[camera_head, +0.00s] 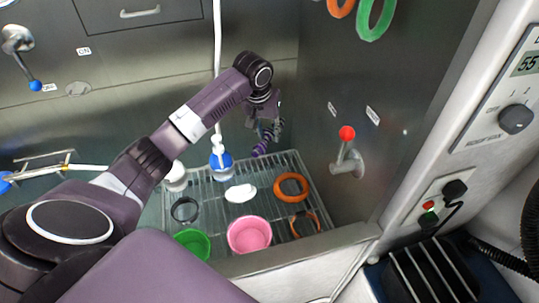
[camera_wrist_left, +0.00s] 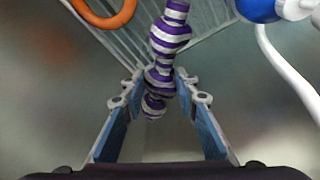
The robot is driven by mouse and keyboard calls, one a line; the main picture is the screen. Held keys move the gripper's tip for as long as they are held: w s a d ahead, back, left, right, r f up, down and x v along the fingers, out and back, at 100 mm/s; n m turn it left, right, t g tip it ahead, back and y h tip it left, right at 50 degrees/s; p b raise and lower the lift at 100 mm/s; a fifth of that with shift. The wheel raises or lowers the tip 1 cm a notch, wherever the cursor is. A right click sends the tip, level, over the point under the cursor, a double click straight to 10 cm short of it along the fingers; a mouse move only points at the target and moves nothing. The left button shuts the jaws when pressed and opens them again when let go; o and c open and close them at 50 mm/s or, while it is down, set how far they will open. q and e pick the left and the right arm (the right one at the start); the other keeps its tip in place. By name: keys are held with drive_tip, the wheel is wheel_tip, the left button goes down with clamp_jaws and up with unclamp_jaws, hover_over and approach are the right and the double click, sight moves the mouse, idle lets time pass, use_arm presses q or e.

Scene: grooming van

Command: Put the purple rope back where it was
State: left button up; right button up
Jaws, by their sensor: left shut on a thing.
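The purple rope (camera_head: 261,147) is a knotted purple-and-white striped toy. My left gripper (camera_head: 266,124) is shut on it above the back part of the wire rack (camera_head: 207,201). In the left wrist view the rope (camera_wrist_left: 169,36) runs from the top edge down between the two fingertips of my left gripper (camera_wrist_left: 160,90), with its end hanging between the blue-padded fingers. The rope is partly hidden by the gripper in the head view. My right gripper is not in view.
A red-knobbed lever (camera_head: 347,134) juts from the right wall.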

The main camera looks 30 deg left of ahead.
sight(265, 141)
use_arm(q)
drive_tip(key=x, duration=0.2)
drive_tip(key=s+x, duration=0.1)
drive_tip(key=x, duration=0.2)
drive_tip(key=shift+d+f, duration=0.1)
drive_tip(key=shift+f, duration=0.35)
drive_tip(key=shift+f+p, duration=0.3)
drive_tip(key=shift+f, duration=0.3)
wheel_tip(265, 141, down, 4)
drive_tip(key=shift+r, duration=0.1)
drive_tip(key=shift+s, duration=0.1)
drive_tip(key=o, duration=1.2)
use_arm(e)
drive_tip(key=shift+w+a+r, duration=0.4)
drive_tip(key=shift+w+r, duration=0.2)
use_arm(q)
drive_tip(key=v, duration=1.2)
drive_tip(key=shift+b, duration=0.3)
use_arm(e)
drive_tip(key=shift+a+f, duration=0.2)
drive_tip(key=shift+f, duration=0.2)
